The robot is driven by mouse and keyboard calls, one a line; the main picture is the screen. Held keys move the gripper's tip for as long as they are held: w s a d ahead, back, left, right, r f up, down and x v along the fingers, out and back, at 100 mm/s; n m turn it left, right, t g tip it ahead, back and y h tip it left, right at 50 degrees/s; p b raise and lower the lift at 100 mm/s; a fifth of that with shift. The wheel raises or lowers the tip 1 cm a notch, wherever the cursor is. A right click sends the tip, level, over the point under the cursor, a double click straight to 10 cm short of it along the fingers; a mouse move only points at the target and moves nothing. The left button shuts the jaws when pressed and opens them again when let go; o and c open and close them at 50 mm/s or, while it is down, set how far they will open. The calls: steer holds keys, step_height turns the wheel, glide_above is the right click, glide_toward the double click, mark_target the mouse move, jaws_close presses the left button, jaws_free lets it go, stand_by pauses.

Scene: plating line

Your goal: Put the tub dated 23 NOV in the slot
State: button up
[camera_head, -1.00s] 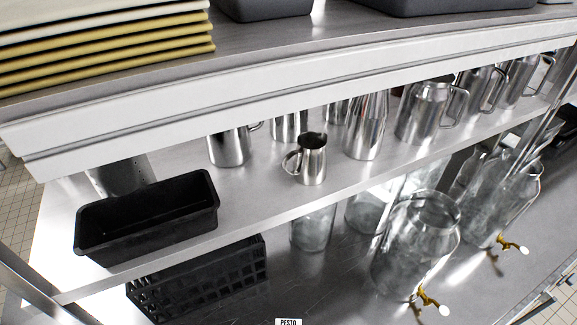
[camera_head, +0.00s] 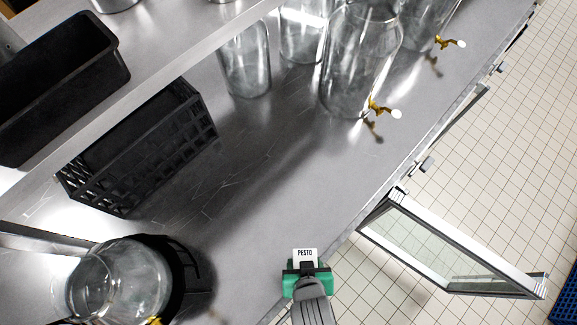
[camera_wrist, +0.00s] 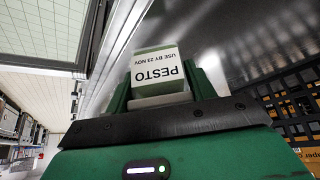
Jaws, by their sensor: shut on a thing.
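The tub (camera_wrist: 158,68) shows in the wrist view with a white label reading PESTO and USE BY 23 NOV, upside down there. My gripper (camera_wrist: 160,98) has green fingers and is shut on the tub. In the head view the PESTO label of the tub (camera_head: 305,253) shows at the bottom middle, with my green gripper (camera_head: 307,279) just below it. The tub is held near the front edge of the steel counter. I cannot make out a slot in either view.
A black crate (camera_head: 140,150) and glass dispensers with brass taps (camera_head: 362,60) stand on the counter (camera_head: 265,165). A glass jar (camera_head: 118,285) is at lower left. A glass-paned door (camera_head: 440,248) stands open at right. The middle counter is clear.

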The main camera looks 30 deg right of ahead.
steer(key=shift+s+f, duration=0.15)
steer(key=shift+s, duration=0.1)
steer(key=w+d, duration=0.1)
steer(key=w, duration=0.4)
steer(key=w+d+f, duration=0.1)
steer(key=w+d, duration=0.1)
steer(key=w, duration=0.3)
steer(key=w+d+p, duration=0.1)
steer(key=w, duration=0.3)
steer(key=shift+w+d+f, duration=0.15)
steer(key=shift+w+d, duration=0.05)
steer(key=shift+w, duration=0.2)
steer(key=shift+w+d+f, duration=0.1)
steer(key=shift+w+f, duration=0.1)
steer(key=shift+f, duration=0.7)
steer(key=shift+w+f, duration=0.15)
steer(key=shift+f, duration=0.75)
steer(key=shift+f, duration=0.1)
steer(key=o, duration=1.1)
steer(key=p+v, duration=0.1)
steer(key=v, duration=1.1)
